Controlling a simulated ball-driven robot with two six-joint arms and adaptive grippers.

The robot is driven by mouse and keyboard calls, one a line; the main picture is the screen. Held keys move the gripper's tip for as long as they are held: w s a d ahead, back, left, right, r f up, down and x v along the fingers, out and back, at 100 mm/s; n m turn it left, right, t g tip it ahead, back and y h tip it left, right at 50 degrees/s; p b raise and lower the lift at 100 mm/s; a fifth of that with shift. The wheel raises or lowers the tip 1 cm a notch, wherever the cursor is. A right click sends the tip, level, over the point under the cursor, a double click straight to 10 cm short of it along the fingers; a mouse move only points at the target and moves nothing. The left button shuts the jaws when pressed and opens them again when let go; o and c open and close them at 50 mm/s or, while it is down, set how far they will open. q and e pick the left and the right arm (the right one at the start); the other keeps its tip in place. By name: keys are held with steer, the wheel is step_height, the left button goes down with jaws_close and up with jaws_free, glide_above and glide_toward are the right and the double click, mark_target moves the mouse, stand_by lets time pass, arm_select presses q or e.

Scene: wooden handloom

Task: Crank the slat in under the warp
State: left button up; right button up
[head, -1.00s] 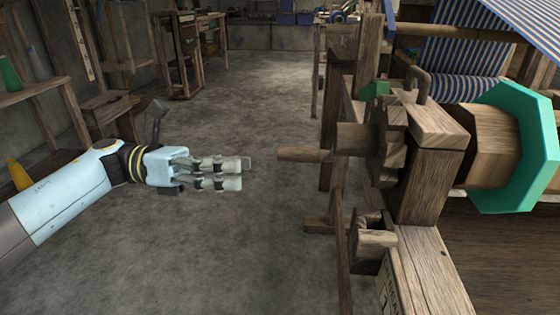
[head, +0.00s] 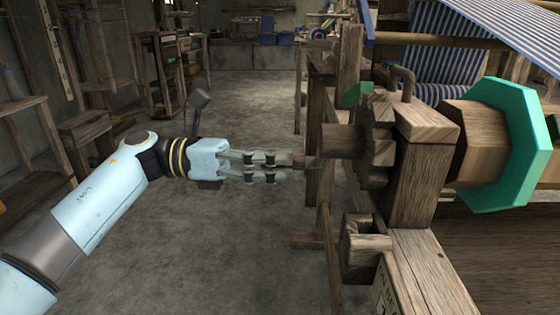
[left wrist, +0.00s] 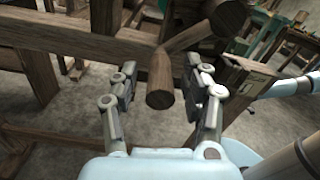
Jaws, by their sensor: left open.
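The crank's wooden handle (head: 311,162) points left from the loom's side, below a round wooden hub (head: 342,140). My left gripper (head: 290,166) is at the handle's free end, with fingers pointing right. In the left wrist view, the handle (left wrist: 160,92) lies between the two spread fingers (left wrist: 161,75), with gaps on both sides. The gripper is open and not closed on it. The blue-and-white striped warp (head: 440,62) spans the loom at upper right. I cannot make out a slat. My right gripper is not in view.
A green octagonal flange (head: 512,150) sits on the thick wooden beam to the right. A wooden post (head: 418,185), a dark metal hook (head: 405,82) and a small green block (head: 355,95) are near the crank. Bare floor (head: 240,240) lies clear below my left arm.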

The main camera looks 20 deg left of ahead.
arm_select(q)
steer(key=shift+d, duration=0.3)
jaws_close()
stand_by(0.3)
